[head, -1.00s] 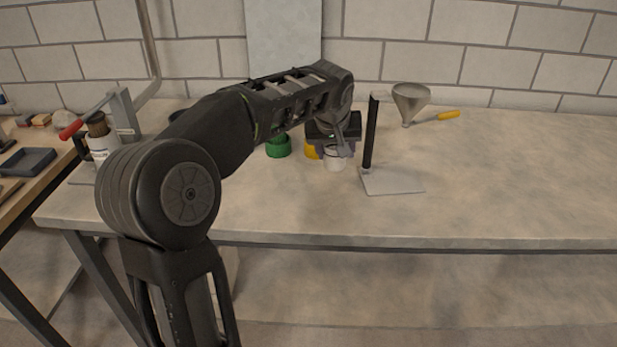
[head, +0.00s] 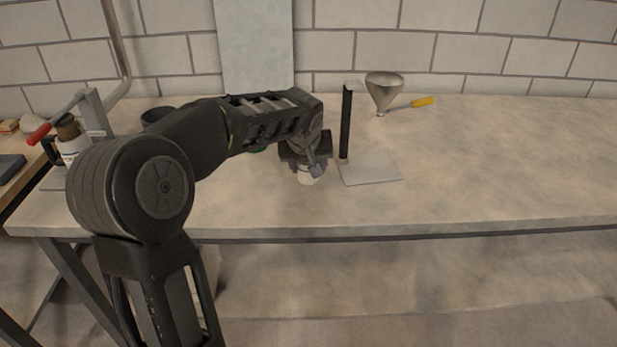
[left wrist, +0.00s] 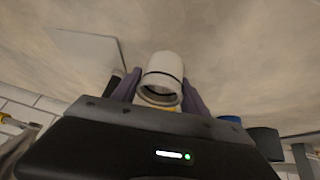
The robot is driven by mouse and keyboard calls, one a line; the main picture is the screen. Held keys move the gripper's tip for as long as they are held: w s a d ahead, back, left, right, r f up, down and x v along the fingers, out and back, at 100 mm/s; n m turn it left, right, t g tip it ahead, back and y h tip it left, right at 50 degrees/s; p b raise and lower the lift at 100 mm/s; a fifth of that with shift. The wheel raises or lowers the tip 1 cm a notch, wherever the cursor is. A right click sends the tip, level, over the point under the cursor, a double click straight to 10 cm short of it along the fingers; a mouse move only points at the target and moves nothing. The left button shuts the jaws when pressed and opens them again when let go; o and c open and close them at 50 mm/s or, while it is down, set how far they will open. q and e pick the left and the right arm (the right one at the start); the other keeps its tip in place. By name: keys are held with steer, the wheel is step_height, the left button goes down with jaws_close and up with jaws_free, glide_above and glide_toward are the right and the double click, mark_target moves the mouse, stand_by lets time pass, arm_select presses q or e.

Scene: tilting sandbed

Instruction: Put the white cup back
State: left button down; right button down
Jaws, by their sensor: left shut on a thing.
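The white cup (head: 308,176) is held in my left gripper (head: 307,166), in front of and left of the stand's plate in the head view. In the left wrist view the cup (left wrist: 164,66) sits between the two purple-grey fingers (left wrist: 160,88), which are shut on it. A dark line runs round the cup near its rim. I cannot tell whether its base touches the bench or hangs just above it. My right gripper is in neither view.
A stand with a dark post (head: 346,122) and flat plate (head: 371,170) is just right of the gripper. A metal funnel (head: 384,90) and yellow-handled tool (head: 422,102) lie behind. The bench's right side is clear.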

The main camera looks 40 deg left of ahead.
mark_target(309, 177)
arm_select(q)
steer(key=shift+f, duration=1.85)
steer(key=shift+f, duration=0.15)
steer(key=c, duration=0.6)
jaws_free()
